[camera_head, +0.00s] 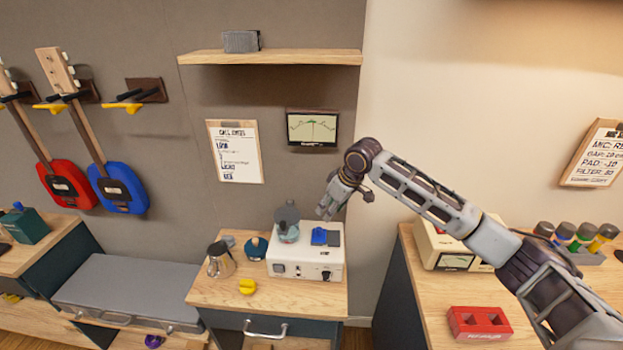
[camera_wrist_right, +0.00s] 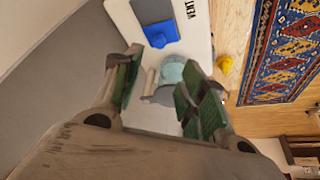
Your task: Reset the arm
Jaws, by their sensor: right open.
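My right gripper (camera_head: 330,202) hangs above and slightly right of a white box (camera_head: 305,268) with a knob on its front, apart from it. Its fingers also show in the right wrist view (camera_wrist_right: 163,85), spread open with nothing held between them. On the box, a teal item with a grey top (camera_head: 287,222) stands at the left and a blue piece (camera_head: 319,237) lies at the right. The wrist view shows the blue piece (camera_wrist_right: 161,33) and the teal item (camera_wrist_right: 172,72) beyond the fingers. My left gripper is in neither view.
A shelf (camera_head: 270,58) and a meter panel (camera_head: 313,128) are on the wall behind. A metal pot (camera_head: 221,260) and a yellow item (camera_head: 248,287) stand on the wooden cabinet. A red block (camera_head: 479,322) lies on the right-hand table. Open air surrounds the gripper.

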